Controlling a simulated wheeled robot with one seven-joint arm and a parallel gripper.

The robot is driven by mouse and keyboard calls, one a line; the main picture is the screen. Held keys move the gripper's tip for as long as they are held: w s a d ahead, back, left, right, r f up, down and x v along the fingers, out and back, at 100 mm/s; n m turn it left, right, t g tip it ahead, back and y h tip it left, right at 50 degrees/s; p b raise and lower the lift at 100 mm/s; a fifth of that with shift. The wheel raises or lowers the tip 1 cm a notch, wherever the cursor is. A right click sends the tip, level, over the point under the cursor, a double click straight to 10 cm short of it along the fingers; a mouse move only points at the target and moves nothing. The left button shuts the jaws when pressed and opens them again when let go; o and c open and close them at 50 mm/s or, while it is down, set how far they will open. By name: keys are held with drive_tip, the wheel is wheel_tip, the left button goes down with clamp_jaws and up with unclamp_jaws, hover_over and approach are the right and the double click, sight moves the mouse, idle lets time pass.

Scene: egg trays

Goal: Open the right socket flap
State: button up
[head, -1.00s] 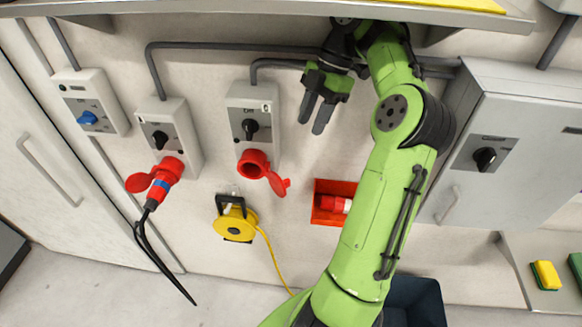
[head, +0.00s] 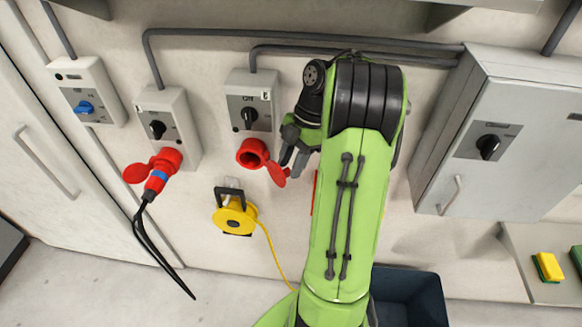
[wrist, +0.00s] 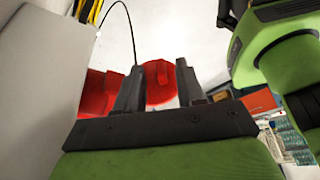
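The right socket (head: 250,153) is a red round outlet under a grey switch box. Its red flap (head: 276,174) stands away from the mouth, out to the lower right, so the dark opening shows. My gripper (head: 291,163) is open just right of the flap, with its two dark fingers pointing down and left. In the wrist view my gripper (wrist: 160,88) has a clear gap between the fingers. A red rounded piece (wrist: 159,84) shows in that gap, apparently the flap; I cannot tell whether a finger touches it. Another red part (wrist: 98,94) is behind the left finger.
The left socket (head: 172,158) holds a red and blue plug (head: 158,180) with a black cable. A grey cabinet (head: 500,130) is at right. My arm covers most of the red wall holder (head: 314,193).

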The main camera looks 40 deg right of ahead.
drive_tip(key=shift+f, duration=0.35)
drive_tip(key=shift+c, duration=0.3)
drive_tip(key=shift+a, duration=0.1)
clamp_jaws()
